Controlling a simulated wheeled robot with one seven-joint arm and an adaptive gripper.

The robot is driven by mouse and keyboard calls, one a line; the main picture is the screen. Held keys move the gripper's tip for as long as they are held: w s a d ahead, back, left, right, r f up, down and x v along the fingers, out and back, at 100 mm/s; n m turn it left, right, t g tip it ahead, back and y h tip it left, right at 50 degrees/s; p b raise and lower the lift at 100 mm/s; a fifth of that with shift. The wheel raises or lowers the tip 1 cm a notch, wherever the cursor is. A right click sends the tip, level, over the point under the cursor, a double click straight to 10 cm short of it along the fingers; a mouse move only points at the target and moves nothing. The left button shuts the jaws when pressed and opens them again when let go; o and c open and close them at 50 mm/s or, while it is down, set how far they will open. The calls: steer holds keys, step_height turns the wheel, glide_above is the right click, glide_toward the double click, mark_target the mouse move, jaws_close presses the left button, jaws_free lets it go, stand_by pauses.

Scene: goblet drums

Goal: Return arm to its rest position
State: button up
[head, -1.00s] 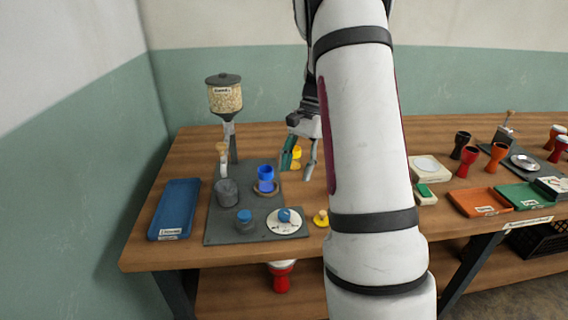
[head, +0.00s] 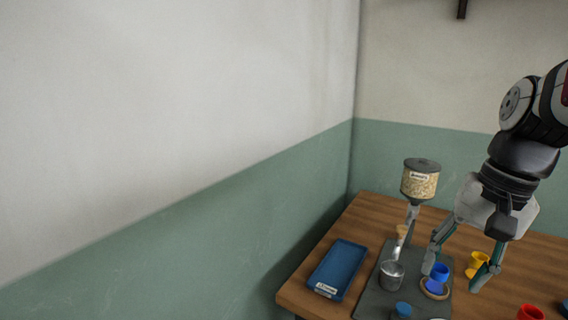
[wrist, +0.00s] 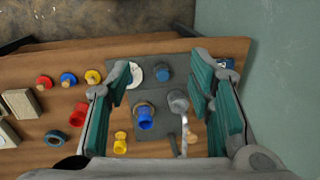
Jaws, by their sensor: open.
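My gripper (head: 456,266) is open and empty, above the wooden table in the head view. It also shows in the wrist view (wrist: 166,100), with its two green-padded fingers wide apart. Between them, below, a blue goblet drum (head: 440,271) stands on a round seat on the dark grey plate (head: 377,301). The blue drum also shows in the wrist view (wrist: 146,118). A yellow goblet drum (head: 478,263) stands just right of it, close to one finger in the head view. My arm comes in from the right edge.
A grain dispenser (head: 420,182) rises behind the plate, with a grey cup (head: 391,275) in front. A blue tray (head: 338,270) lies at the table's left end, near the green and white wall (head: 300,200). A red piece (head: 530,312) is at the lower right.

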steer(key=s+a+r+n+t+h+p, duration=0.1)
steer(key=s+a+r+n+t+p, duration=0.1)
steer(key=s+a+n, duration=0.5)
steer(key=s+t, duration=0.1)
steer(key=s, duration=0.5)
steer(key=shift+a+r+h+p, duration=0.15)
steer(key=shift+r+h+p, duration=0.15)
steer(key=shift+p, duration=0.1)
